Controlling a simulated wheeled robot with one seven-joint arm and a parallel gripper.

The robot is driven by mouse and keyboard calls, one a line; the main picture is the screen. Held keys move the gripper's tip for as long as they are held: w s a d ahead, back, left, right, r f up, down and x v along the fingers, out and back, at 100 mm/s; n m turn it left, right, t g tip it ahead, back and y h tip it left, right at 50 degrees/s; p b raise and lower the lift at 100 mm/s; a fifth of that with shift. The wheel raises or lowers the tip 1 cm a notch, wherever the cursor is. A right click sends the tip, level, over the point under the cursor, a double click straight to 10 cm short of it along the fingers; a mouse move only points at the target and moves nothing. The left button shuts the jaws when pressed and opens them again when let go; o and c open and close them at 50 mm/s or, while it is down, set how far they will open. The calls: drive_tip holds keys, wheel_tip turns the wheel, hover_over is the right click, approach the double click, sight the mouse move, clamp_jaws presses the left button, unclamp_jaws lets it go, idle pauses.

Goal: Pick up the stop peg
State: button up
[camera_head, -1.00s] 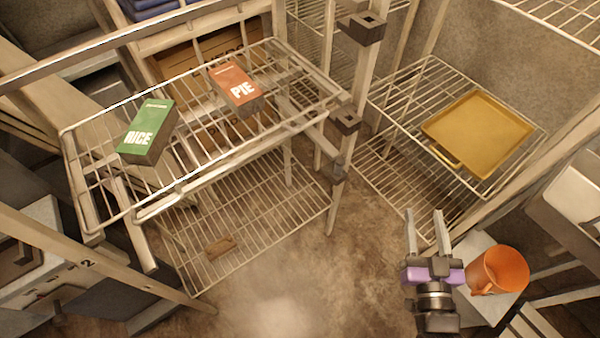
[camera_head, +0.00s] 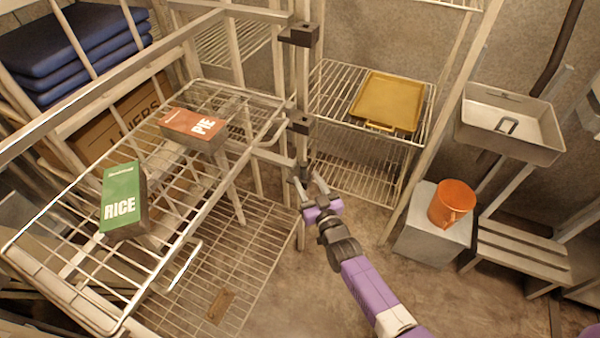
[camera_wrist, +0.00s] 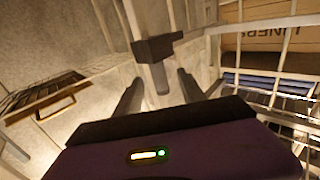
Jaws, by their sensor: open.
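No stop peg can be told apart for certain. A pale upright post carries a dark upper bracket (camera_head: 299,35) and a dark lower bracket (camera_head: 300,123); any peg there is too small to make out. My gripper (camera_head: 306,181) is open, below the lower bracket and close to the post in the head view. In the wrist view, the fingers (camera_wrist: 160,84) are apart with nothing seen held between them. A dark block-shaped bracket (camera_wrist: 157,48) on the post appears beyond and between the fingertips. Whether the fingers touch the post cannot be told.
A wire shelf (camera_head: 160,237) at left bears a green rice box (camera_head: 122,200) and a red pie box (camera_head: 192,129). A small brown piece (camera_head: 220,306) lies on the lower rack. A yellow tray (camera_head: 388,102) and an orange jug (camera_head: 452,203) are at right. Floor is clear in front.

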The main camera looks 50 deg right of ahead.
sight(305, 174)
drive_tip(key=shift+x, duration=2.2)
drive_tip(key=shift+d+f, duration=0.1)
clamp_jaws()
